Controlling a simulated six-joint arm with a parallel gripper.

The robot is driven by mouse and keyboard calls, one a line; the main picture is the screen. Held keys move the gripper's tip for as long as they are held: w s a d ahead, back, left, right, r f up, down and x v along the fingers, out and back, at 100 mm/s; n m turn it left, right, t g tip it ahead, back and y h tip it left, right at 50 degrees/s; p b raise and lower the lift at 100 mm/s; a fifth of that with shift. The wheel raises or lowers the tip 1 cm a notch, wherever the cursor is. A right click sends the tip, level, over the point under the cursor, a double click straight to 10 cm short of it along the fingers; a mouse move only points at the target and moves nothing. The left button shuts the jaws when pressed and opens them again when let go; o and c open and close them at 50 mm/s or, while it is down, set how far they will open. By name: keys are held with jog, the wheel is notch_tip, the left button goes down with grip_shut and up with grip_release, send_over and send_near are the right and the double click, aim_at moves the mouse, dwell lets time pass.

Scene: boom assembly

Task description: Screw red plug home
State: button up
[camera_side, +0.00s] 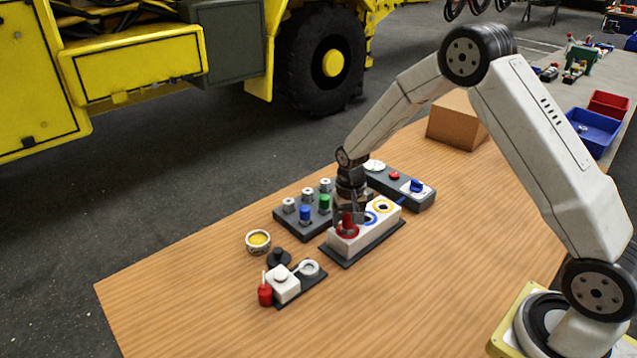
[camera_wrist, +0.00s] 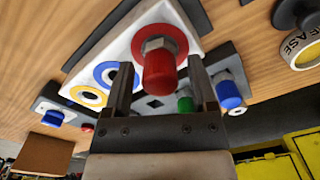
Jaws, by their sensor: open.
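The red plug (camera_wrist: 162,72) stands in the red-ringed port of the white block (camera_side: 340,244), its silver hex collar (camera_wrist: 155,45) showing between cap and ring. I cannot tell how deep it sits. The block also has a blue-ringed port (camera_wrist: 106,74) and a yellow-ringed port (camera_wrist: 86,97), both without plugs. My gripper (camera_side: 349,214) points down over the red end of the block. In the wrist view my gripper (camera_wrist: 161,66) is open, one finger on each side of the red plug, with visible gaps. In the side view the fingers partly hide the plug.
A dark rack (camera_side: 289,222) behind the block holds a blue plug (camera_side: 305,213), a green plug (camera_side: 324,202) and several silver-topped pieces. A control box (camera_side: 421,202) stands close behind right. A grease tin (camera_side: 258,242) and a small fixture (camera_side: 284,287) stand left. The front table is clear.

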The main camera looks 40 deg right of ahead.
jog(key=n, duration=0.5)
jog(key=shift+n, duration=1.8)
jog(key=shift+n, duration=0.8)
jog(key=n, duration=1)
grip_shut()
